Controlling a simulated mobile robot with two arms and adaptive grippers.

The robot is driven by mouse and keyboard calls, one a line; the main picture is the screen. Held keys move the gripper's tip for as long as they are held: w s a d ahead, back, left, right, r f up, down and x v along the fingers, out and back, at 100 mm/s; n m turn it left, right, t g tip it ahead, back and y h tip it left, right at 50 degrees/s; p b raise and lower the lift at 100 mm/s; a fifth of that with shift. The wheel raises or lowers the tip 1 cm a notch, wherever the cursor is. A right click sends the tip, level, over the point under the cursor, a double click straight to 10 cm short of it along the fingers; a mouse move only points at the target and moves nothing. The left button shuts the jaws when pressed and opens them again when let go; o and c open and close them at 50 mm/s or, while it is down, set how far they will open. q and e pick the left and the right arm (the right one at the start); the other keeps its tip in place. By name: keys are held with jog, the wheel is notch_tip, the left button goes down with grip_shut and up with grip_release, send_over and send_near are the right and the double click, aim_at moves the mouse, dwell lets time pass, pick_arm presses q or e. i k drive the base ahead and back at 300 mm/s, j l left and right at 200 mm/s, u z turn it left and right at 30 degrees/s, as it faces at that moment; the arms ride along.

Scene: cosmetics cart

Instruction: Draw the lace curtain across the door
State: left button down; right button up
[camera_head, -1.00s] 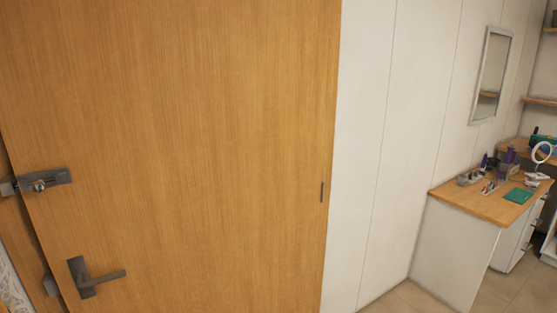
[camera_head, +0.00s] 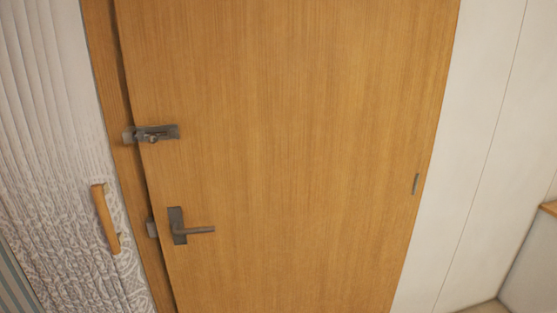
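The wooden door (camera_head: 290,130) fills the middle of the head view. It carries a dark lever handle (camera_head: 192,228) low on its left side and a metal slide bolt (camera_head: 152,133) above that. The white lace curtain (camera_head: 50,130) hangs in folds at the left of the door, gathered beside the frame, and the door face is uncovered. A wooden pull handle (camera_head: 106,218) is at the curtain's right part, slightly tilted. Neither of my grippers is in the picture.
The wooden door frame (camera_head: 113,120) runs between curtain and door. A white panelled wall (camera_head: 475,150) is at the right. The corner of a wooden-topped desk (camera_head: 548,208) shows at the right edge. A blue-grey striped surface (camera_head: 15,288) is at the lower left.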

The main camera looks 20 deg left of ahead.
aim_at(71, 38)
jog(key=u, duration=0.4)
jog(key=j+u, duration=0.1)
jog(key=u, duration=0.65)
jog(key=j+u, duration=0.15)
jog(key=u, duration=0.25)
